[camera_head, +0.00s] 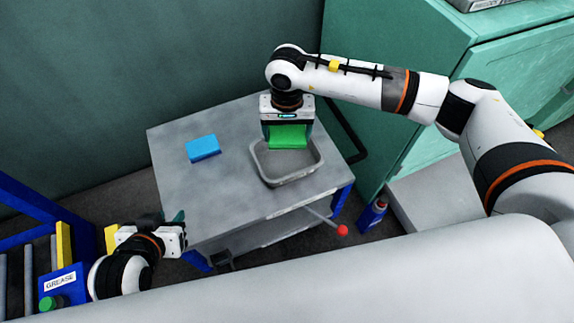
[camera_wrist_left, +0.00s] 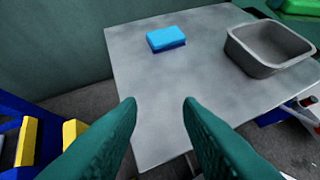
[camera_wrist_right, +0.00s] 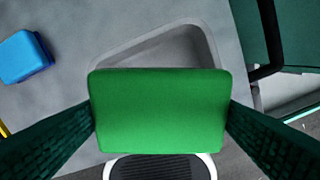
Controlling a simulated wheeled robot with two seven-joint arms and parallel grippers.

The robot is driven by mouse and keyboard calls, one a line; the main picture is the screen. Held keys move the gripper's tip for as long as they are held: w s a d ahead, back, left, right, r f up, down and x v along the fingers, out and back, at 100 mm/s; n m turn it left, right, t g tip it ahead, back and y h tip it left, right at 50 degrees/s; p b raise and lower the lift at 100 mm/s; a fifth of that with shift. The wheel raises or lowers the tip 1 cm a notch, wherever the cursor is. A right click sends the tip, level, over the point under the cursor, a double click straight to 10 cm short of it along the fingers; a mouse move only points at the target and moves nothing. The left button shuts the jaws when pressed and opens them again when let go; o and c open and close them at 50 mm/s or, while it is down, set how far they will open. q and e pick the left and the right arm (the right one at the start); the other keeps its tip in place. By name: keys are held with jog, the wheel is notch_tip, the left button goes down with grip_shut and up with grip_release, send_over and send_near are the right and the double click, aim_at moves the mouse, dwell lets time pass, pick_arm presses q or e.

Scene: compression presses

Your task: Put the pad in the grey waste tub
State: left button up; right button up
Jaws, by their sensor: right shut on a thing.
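The green pad (camera_head: 288,136) is held by my right gripper (camera_head: 287,124), which is shut on its two sides. The right wrist view shows the pad (camera_wrist_right: 160,110) between both fingers, over part of the grey tub. The grey waste tub (camera_head: 259,170) stands on the table, and the pad hangs above its back part. The tub (camera_wrist_left: 262,66) looks empty in the left wrist view. My left gripper (camera_head: 180,222) is at the table's front left edge. The left wrist view shows its fingers (camera_wrist_left: 161,105) apart with nothing between them.
A blue pad (camera_head: 203,147) lies on the grey table (camera_head: 190,195), left of the tub. A red-knobbed lever (camera_head: 342,230) sticks out at the table's front right. A green cabinet (camera_head: 400,60) stands to the right. A blue grease box (camera_head: 62,283) is at the lower left.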

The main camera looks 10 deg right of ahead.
jog(key=b, duration=0.1)
send_over(287, 162)
notch_tip(287, 162, down, 6)
jog(key=shift+r, duration=0.2)
notch_tip(287, 162, down, 4)
jog(key=shift+f+b, duration=0.15)
jog(key=shift+b, duration=0.5)
pick_arm(q)
jog(key=w+d+r+t+h, duration=0.2)
jog(key=w+r+t, duration=0.4)
jog(key=r, duration=0.2)
jog(key=shift+d+t, duration=0.3)
jog(key=shift+d, duration=0.1)
pick_arm(e)
jog(key=shift+f, duration=0.15)
jog(key=o, duration=0.8)
pick_arm(q)
jog(key=shift+w+d+r+t, duration=0.1)
jog(key=shift+r+t, duration=0.2)
jog(key=shift+r, duration=0.1)
pick_arm(e)
jog(key=shift+o, duration=0.2)
